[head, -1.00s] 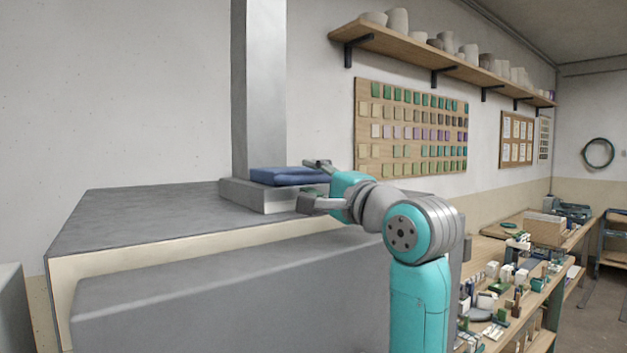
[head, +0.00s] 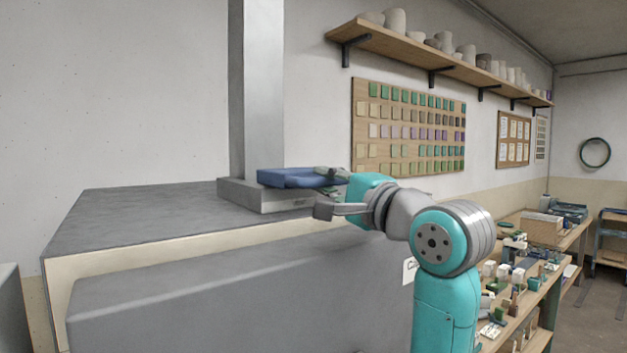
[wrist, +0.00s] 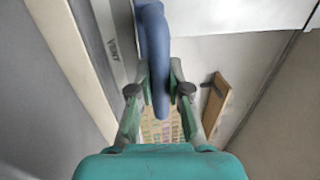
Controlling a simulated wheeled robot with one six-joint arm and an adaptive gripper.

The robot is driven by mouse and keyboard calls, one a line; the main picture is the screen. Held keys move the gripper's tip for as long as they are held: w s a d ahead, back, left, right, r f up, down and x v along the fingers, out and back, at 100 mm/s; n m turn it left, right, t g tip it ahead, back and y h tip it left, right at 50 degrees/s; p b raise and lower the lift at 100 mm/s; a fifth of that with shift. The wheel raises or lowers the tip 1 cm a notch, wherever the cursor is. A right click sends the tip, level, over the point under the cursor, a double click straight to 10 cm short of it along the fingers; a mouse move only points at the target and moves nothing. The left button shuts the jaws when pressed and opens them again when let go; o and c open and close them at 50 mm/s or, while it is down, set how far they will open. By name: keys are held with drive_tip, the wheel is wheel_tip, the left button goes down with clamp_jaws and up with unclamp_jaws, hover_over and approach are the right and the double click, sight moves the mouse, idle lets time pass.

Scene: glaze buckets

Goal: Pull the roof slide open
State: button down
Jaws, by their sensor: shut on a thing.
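My gripper (head: 326,190) is at the right end of the grey block at the foot of the metal duct. A strip lettered "VENT" (wrist: 112,48) shows in the wrist view. I cannot tell which part is the roof slide; the cloth covers part of the block top.
The block and tall duct (head: 262,90) stand on a wide grey-topped kiln-like body (head: 140,215). A tile board (head: 400,125) and a shelf of pots (head: 440,52) are on the wall behind. A crowded bench (head: 520,285) is at right. The grey top's left is clear.

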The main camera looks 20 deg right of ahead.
drive_tip(key=shift+s+d, duration=0.2)
drive_tip(key=shift+s, duration=0.35)
drive_tip(key=c, duration=1.1)
unclamp_jaws()
drive_tip(key=shift+s, duration=0.1)
drive_tip(key=v, duration=1.2)
drive_tip(key=shift+f, duration=0.1)
